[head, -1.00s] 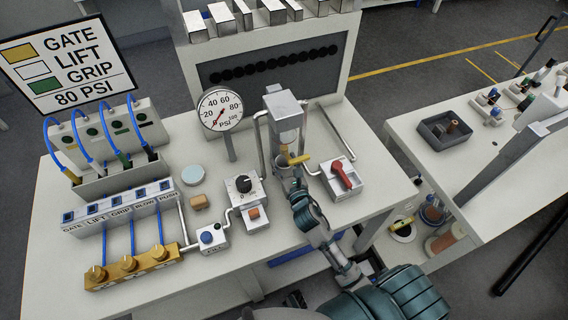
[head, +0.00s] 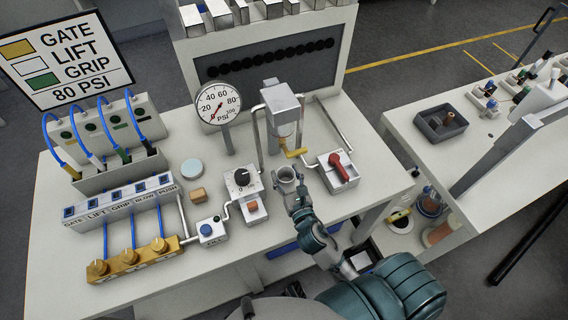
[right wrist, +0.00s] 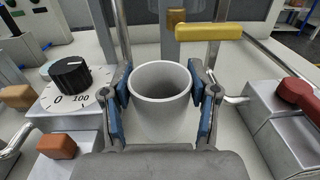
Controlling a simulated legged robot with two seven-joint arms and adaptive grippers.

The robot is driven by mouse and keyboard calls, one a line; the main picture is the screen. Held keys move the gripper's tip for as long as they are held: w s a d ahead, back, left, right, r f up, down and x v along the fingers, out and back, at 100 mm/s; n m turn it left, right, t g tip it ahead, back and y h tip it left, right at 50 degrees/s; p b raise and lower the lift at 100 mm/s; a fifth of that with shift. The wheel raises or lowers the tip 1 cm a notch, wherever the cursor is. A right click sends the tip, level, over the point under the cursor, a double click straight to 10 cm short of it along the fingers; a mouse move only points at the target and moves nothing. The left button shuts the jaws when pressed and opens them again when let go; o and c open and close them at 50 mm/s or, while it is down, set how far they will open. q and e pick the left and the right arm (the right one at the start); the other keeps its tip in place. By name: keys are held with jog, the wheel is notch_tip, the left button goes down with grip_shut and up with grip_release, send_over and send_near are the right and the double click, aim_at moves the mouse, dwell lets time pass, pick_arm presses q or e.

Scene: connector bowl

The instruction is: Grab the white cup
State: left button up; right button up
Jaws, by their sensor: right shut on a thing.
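The white cup (right wrist: 160,112) stands upright between the blue-padded fingers of my right gripper (right wrist: 161,105) in the right wrist view. The fingers are shut on its two sides, and its open top looks empty. In the head view the cup (head: 287,178) is in front of the grey dispenser (head: 281,106) with the yellow lever (head: 294,153). My right gripper (head: 288,186) holds it there from the front. I cannot tell whether the cup's base touches the table. My left gripper is not in view.
A box with a red lever (head: 343,172) is right of the cup. A dial box (head: 240,183) is on its left. A gauge (head: 219,105) and metal pipes stand behind. The white table (head: 195,250) has clear room at its front.

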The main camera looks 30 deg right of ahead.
aim_at(285, 183)
jog(key=shift+s+a+r, duration=0.1)
jog(key=shift+s+a, duration=0.2)
jog(key=shift+s, duration=0.6)
jog(key=shift+s+a+r, duration=0.1)
jog(key=shift+s+a, duration=0.15)
jog(key=shift+s, duration=0.6)
jog(key=shift+s+a+r, duration=0.1)
jog(key=shift+s+a, duration=0.2)
jog(key=shift+s, duration=0.6)
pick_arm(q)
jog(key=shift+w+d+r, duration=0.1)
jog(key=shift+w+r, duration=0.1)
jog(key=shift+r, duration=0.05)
pick_arm(e)
jog(key=shift+s+a, duration=0.1)
jog(key=shift+s, duration=0.2)
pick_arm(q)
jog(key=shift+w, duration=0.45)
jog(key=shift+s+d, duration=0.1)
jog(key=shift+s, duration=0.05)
pick_arm(e)
jog(key=shift+a, duration=0.1)
